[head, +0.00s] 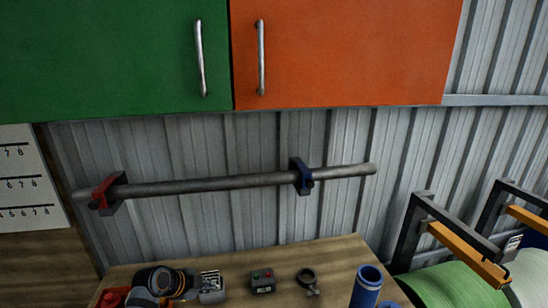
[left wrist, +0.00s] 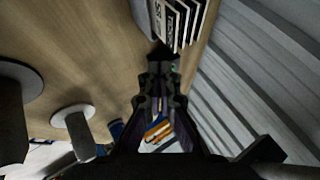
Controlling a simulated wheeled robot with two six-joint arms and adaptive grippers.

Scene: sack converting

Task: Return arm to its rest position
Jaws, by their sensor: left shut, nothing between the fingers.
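My left gripper (left wrist: 161,70) shows in the left wrist view, its dark fingers closed together with nothing held between them. It is over the wooden bench (left wrist: 95,50), close to a stack of printed cards (left wrist: 182,22). In the head view, dark rounded shapes with an orange ring crowd the bottom left; I cannot make out the fingertips there. My right gripper is in neither view.
The bench (head: 330,258) holds a grey card box (head: 212,287), a control box with buttons (head: 262,281), a dark ring-shaped clamp (head: 306,280) and a blue tube (head: 367,287). A bar (head: 230,183) crosses the corrugated wall. Green (head: 100,60) and orange (head: 345,55) cabinets hang above.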

